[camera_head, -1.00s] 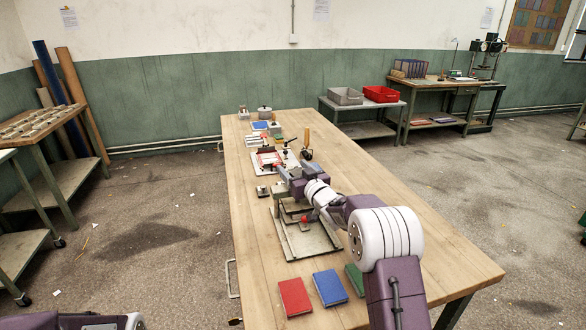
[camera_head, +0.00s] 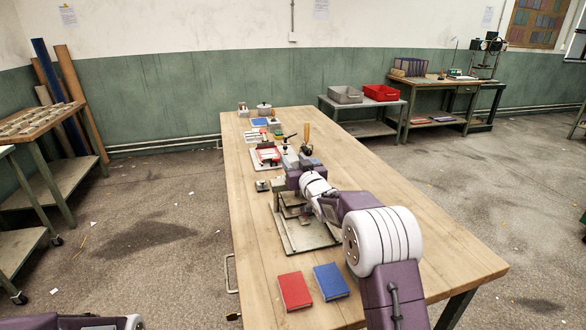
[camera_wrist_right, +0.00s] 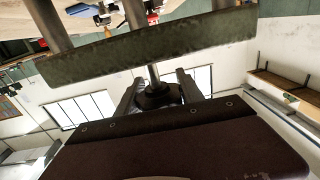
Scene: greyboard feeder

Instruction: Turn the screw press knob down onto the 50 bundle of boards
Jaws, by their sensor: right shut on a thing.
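The screw press stands on the table, its grey base plate (camera_head: 308,238) showing below my right arm in the head view. In the right wrist view its grey-green crossbar (camera_wrist_right: 150,50) spans the top, and a thin screw shaft (camera_wrist_right: 153,74) runs from it to the dark round knob (camera_wrist_right: 157,96). My right gripper (camera_wrist_right: 160,94) is shut on the knob, one finger on each side. In the head view my right gripper (camera_head: 291,176) is over the press, largely hidden by its own wrist. I cannot make out the bundle of boards. My left gripper is out of view.
A red book (camera_head: 295,291) and a blue book (camera_head: 331,281) lie near the front of the wooden table (camera_head: 440,240). A fixture with red parts (camera_head: 268,155) and an upright wooden handle (camera_head: 306,133) stand beyond the press. The right part of the table is clear.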

